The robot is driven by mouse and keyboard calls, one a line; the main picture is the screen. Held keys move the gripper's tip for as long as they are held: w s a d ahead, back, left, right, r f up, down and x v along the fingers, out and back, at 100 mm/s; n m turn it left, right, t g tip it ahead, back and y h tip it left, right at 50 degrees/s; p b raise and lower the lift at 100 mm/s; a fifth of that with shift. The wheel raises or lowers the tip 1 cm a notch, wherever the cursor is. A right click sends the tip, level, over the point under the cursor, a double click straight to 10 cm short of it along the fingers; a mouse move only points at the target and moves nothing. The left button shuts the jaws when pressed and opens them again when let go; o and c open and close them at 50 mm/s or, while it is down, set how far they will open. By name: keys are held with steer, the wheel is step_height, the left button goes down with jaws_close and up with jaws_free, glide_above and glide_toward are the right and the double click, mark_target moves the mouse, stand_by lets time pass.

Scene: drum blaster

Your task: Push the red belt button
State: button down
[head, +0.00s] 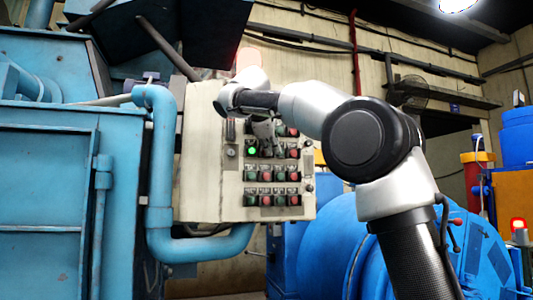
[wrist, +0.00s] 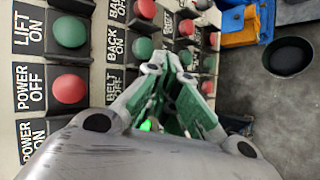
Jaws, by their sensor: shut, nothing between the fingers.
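The control panel (head: 205,180) is a pale box with rows of red and green buttons. In the wrist view, a label reading BELT OFF (wrist: 118,85) is beside my gripper (wrist: 166,62). The red belt button itself is hidden behind the fingers. My gripper is shut and empty, its fingertips over the panel just right of that label. In the head view my gripper (head: 266,135) points down at the panel's button area. I cannot tell whether the tips touch a button.
A red POWER OFF button (wrist: 69,89) and a green LIFT ON button (wrist: 69,32) lie left of the fingers. A green BACK ON button (wrist: 143,48) lies close by. A green light (head: 252,151) glows. Blue pipe (head: 160,170) borders the panel's left.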

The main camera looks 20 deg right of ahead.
steer(key=shift+w, duration=0.5)
stand_by(0.4)
steer(key=shift+s, duration=0.9)
steer(key=s, duration=0.5)
stand_by(0.4)
stand_by(0.9)
